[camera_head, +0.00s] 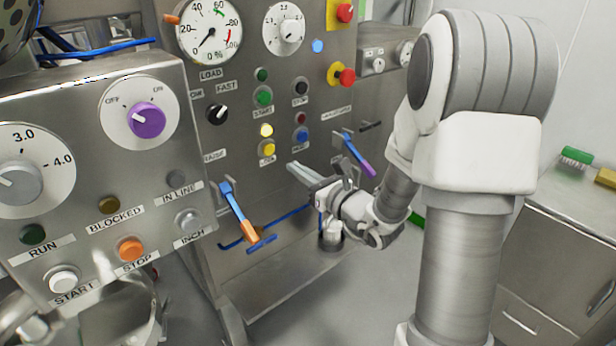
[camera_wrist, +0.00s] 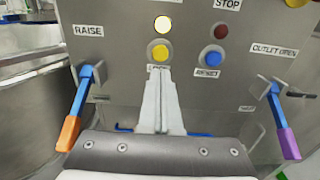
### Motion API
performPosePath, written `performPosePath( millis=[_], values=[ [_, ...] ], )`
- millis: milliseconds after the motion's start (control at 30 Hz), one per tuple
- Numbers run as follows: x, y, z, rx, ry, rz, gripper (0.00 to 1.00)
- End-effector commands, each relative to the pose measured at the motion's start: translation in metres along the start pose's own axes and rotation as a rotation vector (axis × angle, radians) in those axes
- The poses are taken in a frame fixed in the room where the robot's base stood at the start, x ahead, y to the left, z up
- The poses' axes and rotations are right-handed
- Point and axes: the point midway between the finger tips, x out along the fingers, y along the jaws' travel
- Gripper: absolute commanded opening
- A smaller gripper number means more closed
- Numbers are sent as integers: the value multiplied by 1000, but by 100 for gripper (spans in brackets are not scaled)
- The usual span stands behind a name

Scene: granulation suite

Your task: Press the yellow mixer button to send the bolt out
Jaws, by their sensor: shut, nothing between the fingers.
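The yellow button (camera_head: 268,149) sits on the steel mixer panel, below a lit yellow lamp (camera_head: 266,130). In the wrist view the yellow button (camera_wrist: 159,52) is just above my fingertips, and the lit lamp (camera_wrist: 162,23) is above it. My gripper (camera_head: 292,167) is shut and empty, its fingers pointing at the panel a little below and right of the button in the head view. In the wrist view my gripper (camera_wrist: 158,71) covers part of the label under the button. I cannot tell whether the tips touch the panel. I cannot make out a bolt.
A blue button (camera_wrist: 210,58) labelled RESET is right of the yellow one. A blue-and-orange lever (camera_head: 238,212) and a blue-and-purple lever (camera_head: 357,155) stick out on either side. A control box (camera_head: 90,210) fills the left. A steel cabinet (camera_head: 570,240) stands right.

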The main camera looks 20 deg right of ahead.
Motion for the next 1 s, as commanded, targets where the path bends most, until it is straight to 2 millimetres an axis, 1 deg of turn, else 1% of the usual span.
performPosePath(
  millis=[33, 200, 300, 400, 600, 1000],
  values=[
    [13, 2, -1, 0, -1, 5, 0],
    [47, 1, 0, 1, -2, 3, 0],
    [62, 1, 0, 1, -1, 2, 0],
    [72, 0, -1, 1, 0, 1, 0],
    [81, 0, 0, 1, 0, 0, 0],
    [83, 0, -1, 0, 0, 1, 0]
  ],
)
